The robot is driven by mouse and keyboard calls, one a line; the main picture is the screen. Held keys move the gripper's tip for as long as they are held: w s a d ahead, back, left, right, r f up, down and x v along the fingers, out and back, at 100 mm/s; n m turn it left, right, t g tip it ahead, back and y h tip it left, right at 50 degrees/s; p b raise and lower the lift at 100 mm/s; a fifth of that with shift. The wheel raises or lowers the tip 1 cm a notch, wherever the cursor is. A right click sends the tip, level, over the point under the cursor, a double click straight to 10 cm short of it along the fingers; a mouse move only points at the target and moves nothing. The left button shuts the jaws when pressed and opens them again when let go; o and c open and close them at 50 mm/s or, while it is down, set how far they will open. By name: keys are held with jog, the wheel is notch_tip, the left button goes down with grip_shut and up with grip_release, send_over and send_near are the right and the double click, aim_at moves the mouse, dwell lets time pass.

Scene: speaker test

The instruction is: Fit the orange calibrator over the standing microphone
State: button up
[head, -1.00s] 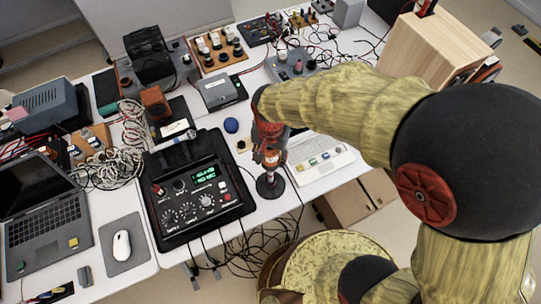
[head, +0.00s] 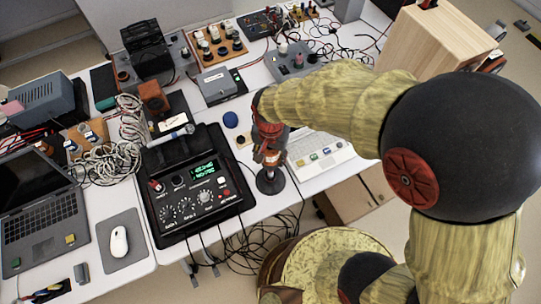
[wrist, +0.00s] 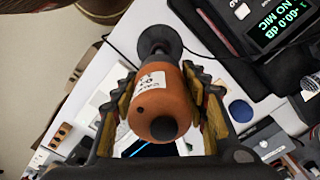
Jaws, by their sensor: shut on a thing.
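The orange calibrator (wrist: 160,100), a rounded cylinder with a white label and a dark spot on its near end, is held between the yellow-padded fingers of my gripper (wrist: 166,108). In the head view my gripper (head: 268,146) points down, with the calibrator (head: 269,158) low in it, over the round black base (head: 270,181) of the microphone stand. The base (wrist: 158,40) also shows beyond the calibrator in the wrist view. The calibrator and gripper hide the microphone itself. I cannot tell whether the calibrator is around it or just above it.
The black meter (head: 198,185) with a green display is close left of the stand; in the wrist view its display (wrist: 272,27) reads "NO MIC". A blue round thing (head: 231,119) is behind. A white keyboard-like box (head: 320,155) is at right. The table's front edge is near.

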jog(key=shift+f+b, duration=0.3)
jog(key=shift+f, duration=0.2)
dwell(0.7)
jog(key=o, duration=1.4)
jog(key=shift+o, duration=0.4)
notch_tip(320, 180, up, 12)
